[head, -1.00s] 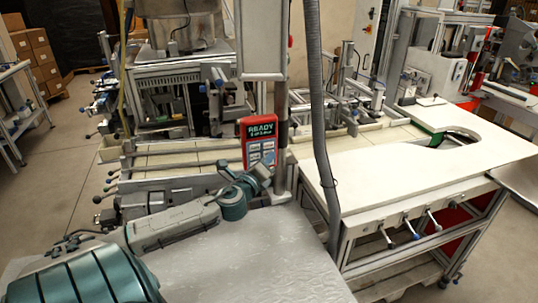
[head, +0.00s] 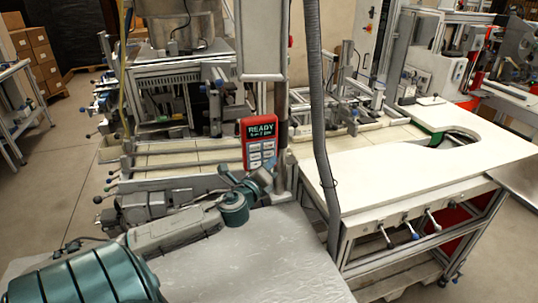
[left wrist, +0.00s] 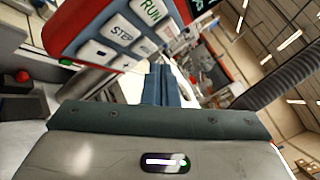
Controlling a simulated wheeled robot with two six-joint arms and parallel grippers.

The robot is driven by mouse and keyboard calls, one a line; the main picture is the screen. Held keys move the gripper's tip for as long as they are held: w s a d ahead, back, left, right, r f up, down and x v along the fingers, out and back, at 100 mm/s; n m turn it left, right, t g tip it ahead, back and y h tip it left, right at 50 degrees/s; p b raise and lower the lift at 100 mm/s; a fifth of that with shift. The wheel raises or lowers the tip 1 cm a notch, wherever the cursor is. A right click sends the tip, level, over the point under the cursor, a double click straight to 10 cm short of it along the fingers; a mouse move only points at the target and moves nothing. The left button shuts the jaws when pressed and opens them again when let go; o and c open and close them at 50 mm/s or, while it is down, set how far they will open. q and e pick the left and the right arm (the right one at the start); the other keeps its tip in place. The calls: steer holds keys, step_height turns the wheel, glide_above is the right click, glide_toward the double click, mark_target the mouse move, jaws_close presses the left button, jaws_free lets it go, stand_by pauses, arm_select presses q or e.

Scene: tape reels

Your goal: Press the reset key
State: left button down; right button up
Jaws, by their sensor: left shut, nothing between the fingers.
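A red control box (head: 246,146) stands upright at the post, with a dark screen reading READY and white keys below it. In the left wrist view the red box (left wrist: 62,28) fills the upper left. Its RUN key (left wrist: 149,10) and STEP key (left wrist: 122,32) can be read there. I cannot make out which key is the reset key. My left gripper (head: 267,169) is shut and empty, just at the lower right of the keys. In the left wrist view its closed fingers (left wrist: 161,85) show below the keys; I cannot tell if they touch. My right gripper is not in view.
A grey post and a hanging grey hose (head: 321,130) stand right of the box. A white worktop (head: 375,170) lies to the right. A grey sheet-covered surface (head: 250,255) is in front, below my left arm. Machinery stands behind.

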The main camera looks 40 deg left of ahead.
arm_select(q)
steer(key=d, duration=0.1)
steer(key=s+d, duration=0.1)
steer(key=s+d+p, duration=0.1)
steer(key=d, duration=0.1)
steer(key=shift+s+d, duration=0.1)
stand_by(0.9)
